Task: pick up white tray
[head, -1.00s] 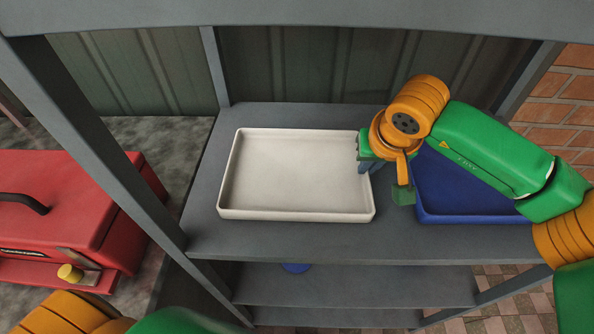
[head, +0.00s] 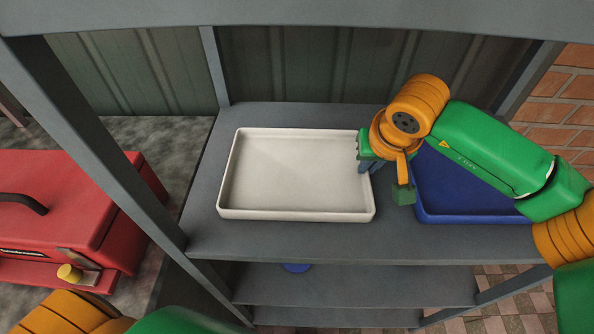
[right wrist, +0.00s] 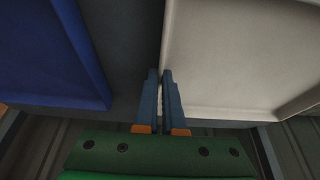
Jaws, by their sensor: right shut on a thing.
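The white tray (head: 295,175) is empty and lies flat on the grey shelf. My right gripper (head: 366,166) is at the tray's right side, toward the back, with its fingers shut on the rim. In the right wrist view the two blue fingers (right wrist: 161,95) close on the edge of the white tray (right wrist: 225,60). My left gripper is out of view; only part of my left arm shows at the bottom left.
A blue tray (head: 425,195) sits on the same shelf (head: 300,240) just right of the white tray, partly behind my right arm. Grey posts (head: 100,150) frame the shelf. A red toolbox (head: 60,210) stands at the left. A lower shelf (head: 350,287) is below.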

